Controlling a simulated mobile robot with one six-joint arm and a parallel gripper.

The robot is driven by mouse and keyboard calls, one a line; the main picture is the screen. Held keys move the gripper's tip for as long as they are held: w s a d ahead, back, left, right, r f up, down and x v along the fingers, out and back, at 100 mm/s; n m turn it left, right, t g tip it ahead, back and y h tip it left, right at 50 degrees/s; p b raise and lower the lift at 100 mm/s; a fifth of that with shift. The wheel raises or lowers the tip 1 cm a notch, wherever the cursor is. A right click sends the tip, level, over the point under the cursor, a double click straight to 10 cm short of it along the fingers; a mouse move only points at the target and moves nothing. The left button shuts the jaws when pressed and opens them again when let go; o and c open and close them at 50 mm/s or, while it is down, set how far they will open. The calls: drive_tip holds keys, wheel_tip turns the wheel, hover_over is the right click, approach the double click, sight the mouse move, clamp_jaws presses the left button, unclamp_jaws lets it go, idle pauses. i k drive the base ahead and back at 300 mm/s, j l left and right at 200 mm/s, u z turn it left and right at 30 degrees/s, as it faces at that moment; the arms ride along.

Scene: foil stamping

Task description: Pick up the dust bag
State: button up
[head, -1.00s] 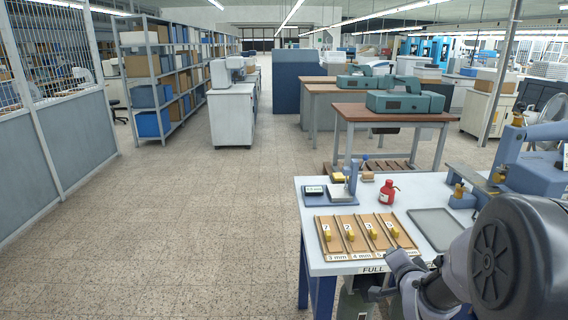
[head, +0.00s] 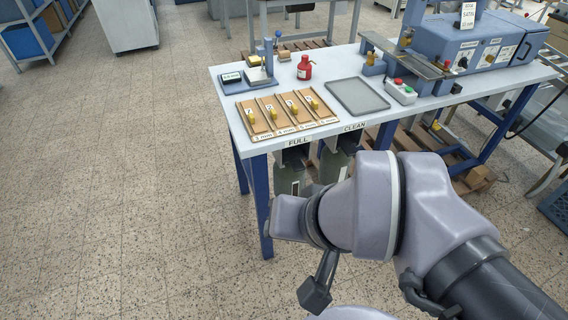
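Two grey-green bags hang below the front edge of the workbench. One bag (head: 290,178) hangs under the label FULL, and the other bag (head: 334,165) hangs under the label CLEAN. My arm hides part of both bags, mostly the lower part of the CLEAN one. A dark end piece that looks like part of my gripper (head: 315,291) shows low in the head view, in front of and below the bags and apart from them. Its fingers cannot be made out, so I cannot see whether it is open or holds anything.
The white workbench (head: 228,88) carries a wooden board with numbered slots (head: 270,112), a red bottle (head: 304,68), a grey tray (head: 357,96) and a blue machine (head: 470,50). A blue table leg (head: 258,200) stands left of the bags. The floor on the left is clear.

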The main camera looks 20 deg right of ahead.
sight(335, 168)
drive_tip(key=z, duration=0.85)
